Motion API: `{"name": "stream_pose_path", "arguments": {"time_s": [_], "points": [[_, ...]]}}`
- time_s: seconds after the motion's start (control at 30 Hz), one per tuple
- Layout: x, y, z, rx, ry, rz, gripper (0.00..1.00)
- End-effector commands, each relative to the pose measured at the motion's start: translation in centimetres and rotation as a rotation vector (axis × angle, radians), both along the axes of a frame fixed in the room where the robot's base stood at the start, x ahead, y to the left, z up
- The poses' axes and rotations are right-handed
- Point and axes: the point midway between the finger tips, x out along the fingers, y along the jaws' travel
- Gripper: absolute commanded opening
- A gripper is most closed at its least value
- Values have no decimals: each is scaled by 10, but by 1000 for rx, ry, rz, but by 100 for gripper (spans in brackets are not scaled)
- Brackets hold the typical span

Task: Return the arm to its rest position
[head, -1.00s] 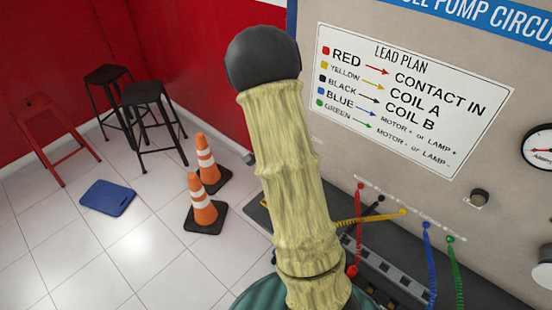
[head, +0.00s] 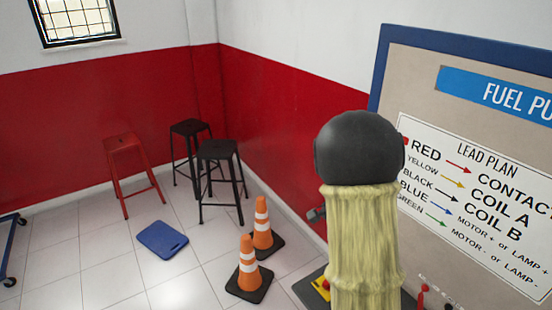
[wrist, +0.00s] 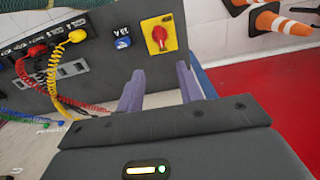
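My arm (head: 362,235), a sleeved pale yellow link with a dark rounded joint, rises in front of the trainer board in the head view. My gripper does not show in the head view. In the wrist view my gripper (wrist: 158,88) has two purple-grey fingers standing well apart. It is open, with nothing between the fingers. Beyond the fingertips is a dark panel bearing a red knob on a yellow plate (wrist: 160,35) and a blue part (wrist: 122,38). I cannot tell how far the fingertips are from the panel.
The lead plan sign (head: 470,205) is on the board at right. Coiled yellow (wrist: 75,37) and red leads hang near the panel's left side. Two orange cones (head: 247,268), black stools (head: 218,152), a red stool (head: 122,145) and a blue mat (head: 162,240) stand or lie on the floor.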

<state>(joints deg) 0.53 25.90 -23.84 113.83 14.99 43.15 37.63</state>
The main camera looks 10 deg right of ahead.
Motion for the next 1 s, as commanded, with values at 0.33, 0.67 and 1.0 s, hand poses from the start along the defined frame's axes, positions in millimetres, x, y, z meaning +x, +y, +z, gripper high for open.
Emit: {"name": "stream_pose_path", "arguments": {"time_s": [0.33,0.67,1.0], "points": [[-44,65,13,-13,-79,475,36],[-116,137,22,-134,-196,1188,36],[-120,141,22,-144,-201,1235,36]]}}
